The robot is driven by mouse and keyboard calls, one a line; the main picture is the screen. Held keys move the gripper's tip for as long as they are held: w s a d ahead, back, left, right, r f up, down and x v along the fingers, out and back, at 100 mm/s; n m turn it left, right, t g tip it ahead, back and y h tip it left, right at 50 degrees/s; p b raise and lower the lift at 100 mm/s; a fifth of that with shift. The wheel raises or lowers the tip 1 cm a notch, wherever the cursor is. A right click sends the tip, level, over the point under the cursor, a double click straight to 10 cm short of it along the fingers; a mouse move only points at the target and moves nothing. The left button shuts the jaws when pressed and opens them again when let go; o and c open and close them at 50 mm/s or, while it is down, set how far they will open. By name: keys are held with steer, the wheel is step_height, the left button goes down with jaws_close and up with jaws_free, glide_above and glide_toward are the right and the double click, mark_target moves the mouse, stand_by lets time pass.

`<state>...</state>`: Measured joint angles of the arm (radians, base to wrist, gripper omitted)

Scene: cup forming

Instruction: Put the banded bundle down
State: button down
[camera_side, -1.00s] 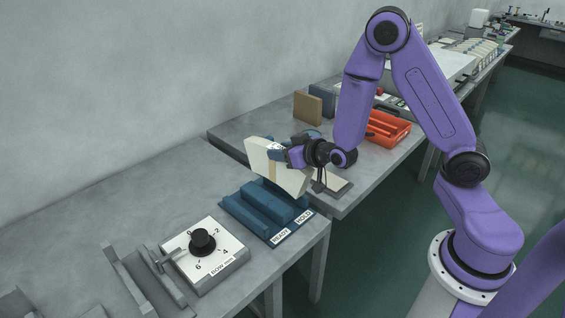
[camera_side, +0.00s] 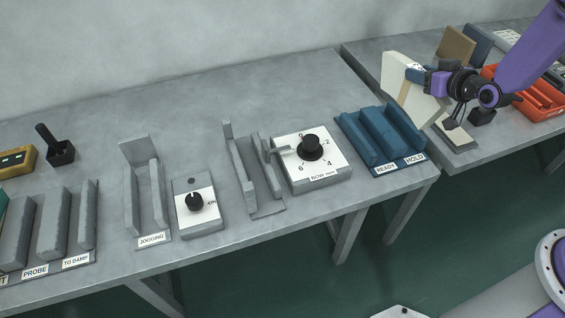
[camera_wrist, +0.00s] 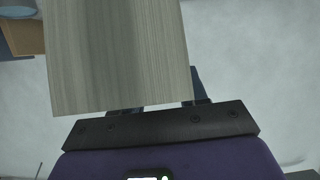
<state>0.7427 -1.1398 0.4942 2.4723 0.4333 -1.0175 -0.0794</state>
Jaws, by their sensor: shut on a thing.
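In the wrist view the bundle (camera_wrist: 115,60) fills the upper middle, showing fine streaks like stacked sheet edges. The blue rack (camera_side: 343,120) with READY and HOLD labels stands at the table's right end, in front of and left of the bundle. The bundle looks clear of the rack; the exact gap cannot be told.
A BOW dial box (camera_side: 325,165) and a grey holder (camera_side: 265,205) stand left of the rack. Behind are a tan block (camera_side: 456,46), a dark blue block (camera_side: 478,40) and an orange tray (camera_side: 540,104). A gap separates the two tables.

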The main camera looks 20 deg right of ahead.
stand_by(0.4)
steer(key=w+a, duration=0.3)
steer(key=a, duration=0.8)
steer(key=w+a, duration=0.4)
steer(key=a, duration=0.6)
steer(key=s+a+f, duration=0.1)
steer(key=s+a, duration=0.2)
steer(key=a, duration=0.7)
steer(key=s+a, duration=0.3)
steer(key=a, duration=0.8)
step_height(320, 180, down, 9)
steer(key=s, duration=0.1)
steer(key=shift+a+r, duration=0.2)
steer(key=shift+a, duration=0.1)
steer(key=shift+f, duration=0.15)
